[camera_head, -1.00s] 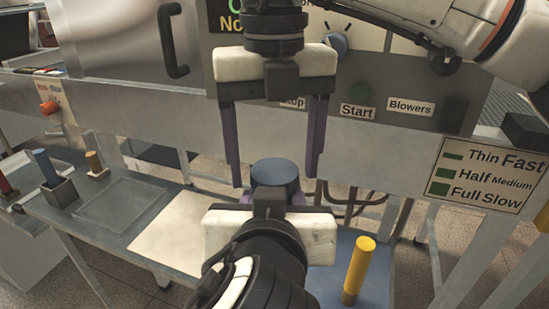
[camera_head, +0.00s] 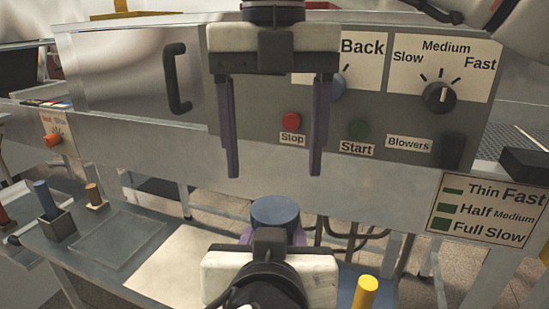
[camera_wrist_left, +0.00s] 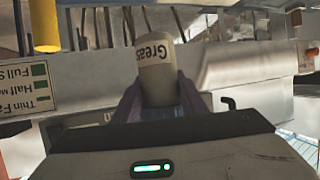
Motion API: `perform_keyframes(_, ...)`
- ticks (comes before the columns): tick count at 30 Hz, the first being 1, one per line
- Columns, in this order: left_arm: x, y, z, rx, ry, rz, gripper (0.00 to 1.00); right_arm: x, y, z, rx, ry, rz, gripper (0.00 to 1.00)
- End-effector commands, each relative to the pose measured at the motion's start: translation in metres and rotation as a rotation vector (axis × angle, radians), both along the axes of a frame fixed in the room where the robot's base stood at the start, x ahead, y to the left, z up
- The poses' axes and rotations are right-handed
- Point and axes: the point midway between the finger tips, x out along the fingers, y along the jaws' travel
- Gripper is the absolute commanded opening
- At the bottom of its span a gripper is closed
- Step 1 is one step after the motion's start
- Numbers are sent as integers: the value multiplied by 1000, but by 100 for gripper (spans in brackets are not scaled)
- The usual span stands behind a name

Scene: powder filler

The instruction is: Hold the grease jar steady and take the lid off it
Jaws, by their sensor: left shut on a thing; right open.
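The grease jar shows in the head view at bottom centre, with its round blue lid (camera_head: 275,211) on top. My left gripper (camera_head: 272,236) is shut around the jar from the front, and its body covers most of the jar there. In the left wrist view the pale jar (camera_wrist_left: 157,73) with an upside-down "Grease" label sits between my purple left fingers (camera_wrist_left: 160,98); its lid is hidden there. My right gripper (camera_head: 273,172) is open and empty, fingers pointing down, above the lid and clear of it.
A machine panel with a red stop button (camera_head: 291,121), a green start button (camera_head: 358,129) and a speed knob (camera_head: 439,96) stands behind. A yellow cylinder (camera_head: 366,292) is at lower right. A small block with a blue-handled tool (camera_head: 45,198) is on the left of the table.

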Motion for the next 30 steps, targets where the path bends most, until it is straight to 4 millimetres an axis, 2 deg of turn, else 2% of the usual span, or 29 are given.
perform_keyframes(9,0,0,1,-1,-2,-1,0,0,-1,-50,-1,3,3,70)
perform_keyframes(12,0,0,1,-1,-2,-1,0,0,-1,-61,0,2,1,70)
perform_keyframes(18,0,0,1,-1,-2,-1,0,0,-1,-72,0,2,2,70)
perform_keyframes(25,0,0,1,-1,-2,-1,0,0,-1,-73,0,1,2,70)
perform_keyframes(26,0,0,1,-1,-2,-1,0,0,-1,-73,0,1,2,66)
perform_keyframes(30,0,0,1,-1,-2,-1,0,0,-1,-73,0,1,2,42)
